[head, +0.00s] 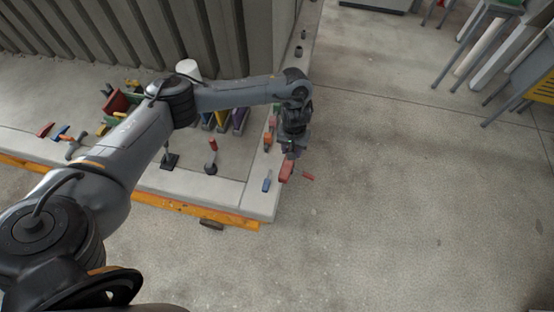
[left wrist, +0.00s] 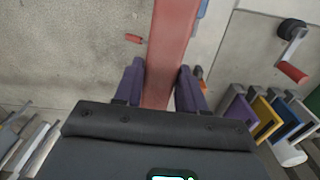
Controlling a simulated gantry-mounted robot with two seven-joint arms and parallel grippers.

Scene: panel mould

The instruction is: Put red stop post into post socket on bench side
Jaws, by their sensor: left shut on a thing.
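My left gripper (head: 291,154) is shut on the red stop post (head: 287,171) at the right edge of the bench (head: 256,206). In the left wrist view the post (left wrist: 172,45) is a long red bar between the purple fingers of the gripper (left wrist: 161,70), running up out of the frame. A small red piece (head: 308,177) shows just right of the post, and also in the left wrist view (left wrist: 133,38), apart from the post. I cannot make out the post socket. My right gripper is not in view.
A blue-handled tool (head: 267,182) and an orange piece (head: 267,139) are on the bench rim. Open concrete floor (head: 400,210) is to the right.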

